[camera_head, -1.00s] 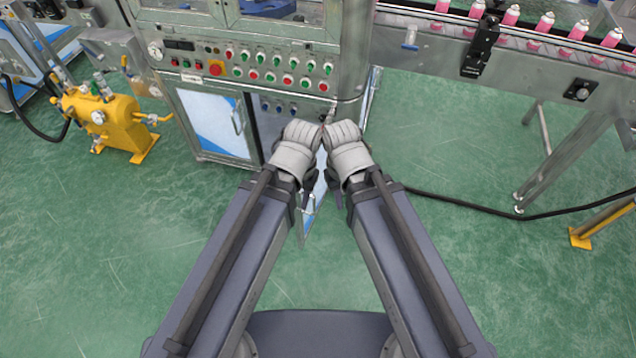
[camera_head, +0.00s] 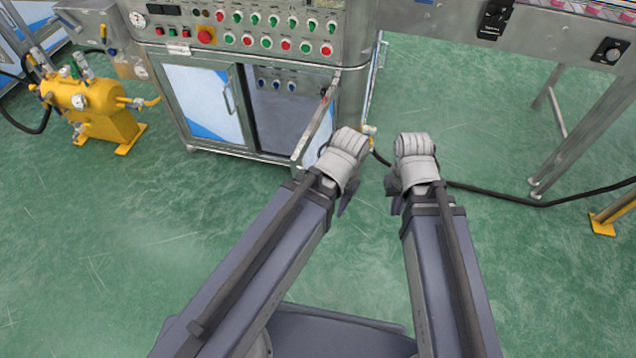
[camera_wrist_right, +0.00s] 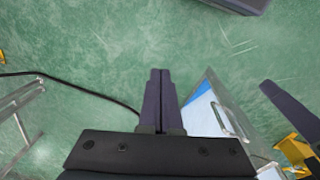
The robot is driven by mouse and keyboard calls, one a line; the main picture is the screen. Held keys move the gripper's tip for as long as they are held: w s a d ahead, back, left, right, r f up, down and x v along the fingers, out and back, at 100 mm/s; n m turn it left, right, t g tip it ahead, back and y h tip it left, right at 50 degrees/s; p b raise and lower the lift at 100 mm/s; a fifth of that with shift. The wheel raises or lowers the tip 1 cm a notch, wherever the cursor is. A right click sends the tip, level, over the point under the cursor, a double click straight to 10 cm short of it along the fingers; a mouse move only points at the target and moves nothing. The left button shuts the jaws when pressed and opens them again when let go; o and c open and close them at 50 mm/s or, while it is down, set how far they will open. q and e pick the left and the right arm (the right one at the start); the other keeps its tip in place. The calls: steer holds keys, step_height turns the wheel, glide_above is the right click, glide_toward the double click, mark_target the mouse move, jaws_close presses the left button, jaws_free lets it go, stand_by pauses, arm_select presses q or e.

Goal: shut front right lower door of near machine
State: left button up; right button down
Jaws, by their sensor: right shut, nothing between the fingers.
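The near machine (camera_head: 255,60) stands ahead with its front right lower door (camera_head: 322,112) swung open toward me, seen nearly edge-on in the head view. In the right wrist view the door's white and blue panel (camera_wrist_right: 203,112) and its bar handle (camera_wrist_right: 222,120) show right of my fingers. My right gripper (camera_head: 392,186) is right of the door and apart from it; its fingers (camera_wrist_right: 158,100) are shut and empty. My left gripper (camera_head: 346,204) is close to the door's near lower end in the picture, its wrist partly covering it. Contact and its jaw state are unclear.
A yellow tank unit (camera_head: 95,108) stands left. A conveyor leg (camera_head: 585,130) and a black cable (camera_head: 490,192) are at right. Green floor around my arms is free.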

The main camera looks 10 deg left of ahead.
steer(key=w+d+f+m+y+b, duration=0.1)
steer(key=d+f+b, duration=0.1)
steer(key=f+b, duration=0.7)
steer(key=w+d+f+m+b, duration=0.1)
steer(key=f+b, duration=0.7)
steer(key=f, duration=0.2)
steer(key=m+t+y+b, duration=0.25)
steer(key=y+b, duration=0.85)
steer(key=y, duration=0.6)
glide_toward(302, 166)
steer(key=a, duration=0.4)
steer(key=w+a, duration=0.1)
steer(key=a, duration=0.1)
steer(key=shift+a+f, duration=0.2)
steer(key=shift+a, duration=0.2)
steer(key=shift+a, duration=0.1)
